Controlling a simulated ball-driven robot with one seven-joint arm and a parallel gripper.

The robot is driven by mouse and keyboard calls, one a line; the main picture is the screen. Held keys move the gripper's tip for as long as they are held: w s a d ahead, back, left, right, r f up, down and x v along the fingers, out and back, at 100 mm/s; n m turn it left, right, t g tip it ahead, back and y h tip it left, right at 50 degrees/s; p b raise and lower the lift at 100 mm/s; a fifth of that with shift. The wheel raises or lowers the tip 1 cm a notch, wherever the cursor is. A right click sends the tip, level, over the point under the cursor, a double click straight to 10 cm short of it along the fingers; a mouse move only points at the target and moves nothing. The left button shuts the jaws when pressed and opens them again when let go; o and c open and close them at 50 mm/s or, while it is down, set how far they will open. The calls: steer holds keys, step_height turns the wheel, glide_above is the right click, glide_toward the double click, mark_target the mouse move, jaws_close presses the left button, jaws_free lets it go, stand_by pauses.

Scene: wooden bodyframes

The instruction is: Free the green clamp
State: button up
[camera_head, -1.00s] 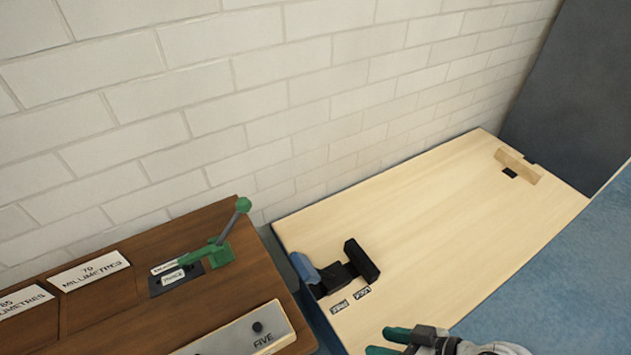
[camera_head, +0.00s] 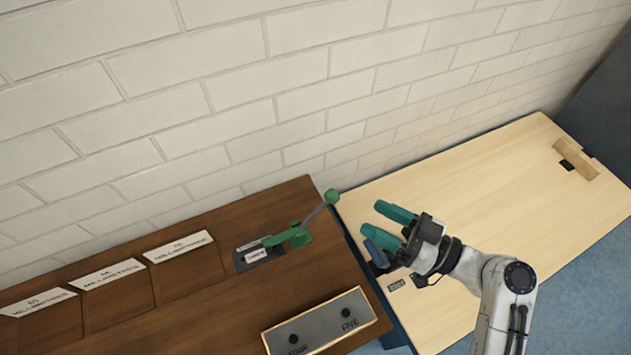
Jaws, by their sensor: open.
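The green clamp (camera_head: 300,237) is mounted at the far right corner of the dark wooden bench. Its grey lever with a green ball knob (camera_head: 332,196) slants up to the right. Its green arm (camera_head: 270,240) reaches left over a dark plate with white labels (camera_head: 256,256). My gripper (camera_head: 387,224) is open and empty, with its teal fingers pointing left, to the right of and nearer than the clamp. It is apart from the knob. Whether the clamp's tip presses on the plate is too small to tell.
A grey block marked FOUR and FIVE (camera_head: 319,325) sits at the bench's front edge. Labelled bays (camera_head: 180,248) lie left of the clamp. A brick wall (camera_head: 330,80) stands close behind. A pale board (camera_head: 500,190) is at right; its blue-handled fixture is mostly hidden by my gripper.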

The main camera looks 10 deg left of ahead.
mark_target(339, 199)
steer(key=p+x, duration=0.2)
steer(key=x, duration=0.7)
steer(key=shift+r, duration=0.1)
steer(key=shift+p+x, duration=0.35)
steer(key=shift+x, duration=0.5)
jaws_close()
